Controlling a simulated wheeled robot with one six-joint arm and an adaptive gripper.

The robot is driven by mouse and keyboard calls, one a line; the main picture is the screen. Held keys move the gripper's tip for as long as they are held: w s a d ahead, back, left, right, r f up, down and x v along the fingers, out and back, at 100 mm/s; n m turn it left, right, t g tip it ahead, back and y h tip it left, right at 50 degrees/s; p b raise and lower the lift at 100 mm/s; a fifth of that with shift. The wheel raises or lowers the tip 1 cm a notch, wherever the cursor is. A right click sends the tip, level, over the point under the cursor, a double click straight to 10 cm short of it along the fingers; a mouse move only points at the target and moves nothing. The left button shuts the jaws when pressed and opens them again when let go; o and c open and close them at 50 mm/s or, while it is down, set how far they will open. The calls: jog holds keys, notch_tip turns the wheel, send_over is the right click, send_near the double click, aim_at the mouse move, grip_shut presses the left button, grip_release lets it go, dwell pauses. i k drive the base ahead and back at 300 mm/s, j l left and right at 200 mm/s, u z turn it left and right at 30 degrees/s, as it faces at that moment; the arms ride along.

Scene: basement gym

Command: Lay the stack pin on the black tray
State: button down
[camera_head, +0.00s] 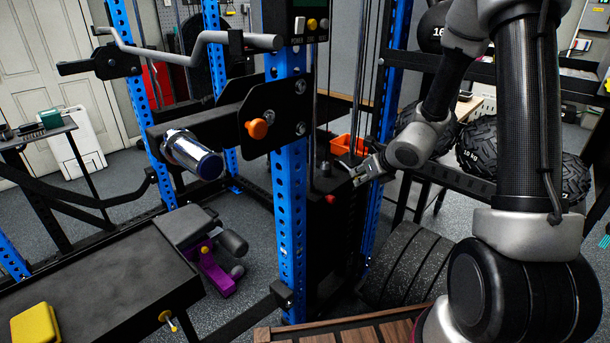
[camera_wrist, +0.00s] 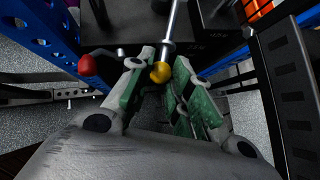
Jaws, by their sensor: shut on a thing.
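My gripper (camera_head: 368,172) is beside the black weight stack, right of the blue upright. In the wrist view its green-padded fingers (camera_wrist: 160,75) are closed around the yellow ball end of the stack pin (camera_wrist: 172,28). The pin's chrome shaft runs away from the fingers. Its far tip is out of frame, and whether it is clear of the stack I cannot tell.
A yellow block (camera_head: 36,325) stands on the black surface; the rest of it is bare. Between it and my gripper stand the blue upright (camera_head: 292,190) and a chrome-ended bar (camera_head: 195,157). A red knob (camera_wrist: 87,65) sits left of my fingers. An orange bin (camera_head: 347,145) is behind.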

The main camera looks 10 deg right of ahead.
aim_at(88, 295)
jog(key=k+j, duration=0.45)
jog(key=j, duration=0.15)
jog(key=k+j, duration=0.45)
jog(key=j, duration=0.15)
